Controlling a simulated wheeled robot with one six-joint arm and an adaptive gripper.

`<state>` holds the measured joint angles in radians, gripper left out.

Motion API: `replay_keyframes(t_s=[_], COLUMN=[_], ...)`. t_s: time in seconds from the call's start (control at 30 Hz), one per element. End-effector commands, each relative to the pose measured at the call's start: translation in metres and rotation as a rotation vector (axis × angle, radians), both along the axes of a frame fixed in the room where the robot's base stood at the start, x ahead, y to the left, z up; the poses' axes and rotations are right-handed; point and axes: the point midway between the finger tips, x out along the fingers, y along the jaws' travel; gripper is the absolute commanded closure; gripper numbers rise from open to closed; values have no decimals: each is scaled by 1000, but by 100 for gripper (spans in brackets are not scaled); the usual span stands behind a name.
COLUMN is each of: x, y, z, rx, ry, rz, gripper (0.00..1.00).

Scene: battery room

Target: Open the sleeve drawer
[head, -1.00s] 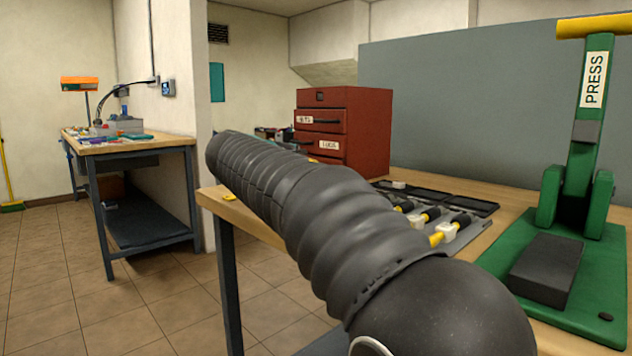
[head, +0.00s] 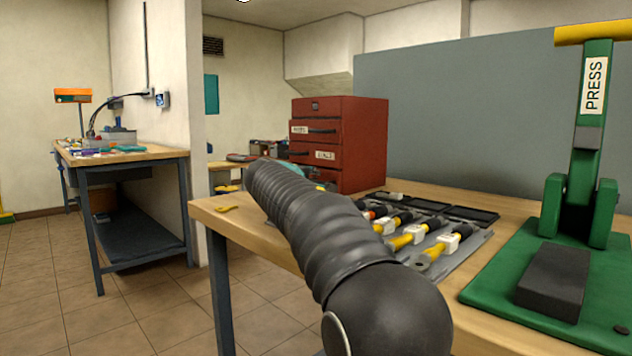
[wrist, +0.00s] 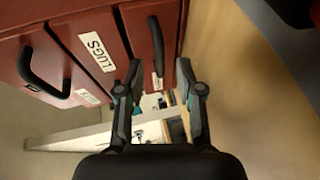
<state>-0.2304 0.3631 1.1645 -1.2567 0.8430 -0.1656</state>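The red drawer cabinet (head: 362,145) stands on the wooden bench, behind my arm in the head view. In the wrist view its front (wrist: 70,35) appears turned sideways. A drawer labelled LUGS (wrist: 95,52) is in the middle. The drawer nearest my fingers has a black handle (wrist: 155,45) and a small label (wrist: 158,82) that I cannot read. My gripper (wrist: 160,92) is open, its two fingers apart. The handle's end shows between the fingers; I see no contact. The drawers look closed. My arm hides the cabinet's lower front in the head view.
A tray of yellow-and-black tools (head: 440,240) lies on the bench (head: 230,210), with a green press (head: 580,200) at right. A second workbench (head: 130,155) stands at left. The tiled floor (head: 140,310) between them is clear.

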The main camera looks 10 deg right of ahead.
Motion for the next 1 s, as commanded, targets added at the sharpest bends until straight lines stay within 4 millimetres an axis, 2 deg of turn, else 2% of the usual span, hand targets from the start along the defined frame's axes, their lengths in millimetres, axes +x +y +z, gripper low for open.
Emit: replay_keyframes(t_s=[0.23, 0.57, 0.7, 1.0], x=[18, 20, 20, 20], y=[-12, -13, -14, -14], z=[-5, -5, -5, -5], rx=[1, 1, 1, 1], ry=[0, -1, 0, 0], rz=[-1, 0, -1, -2], gripper=[64, 64, 99, 100])
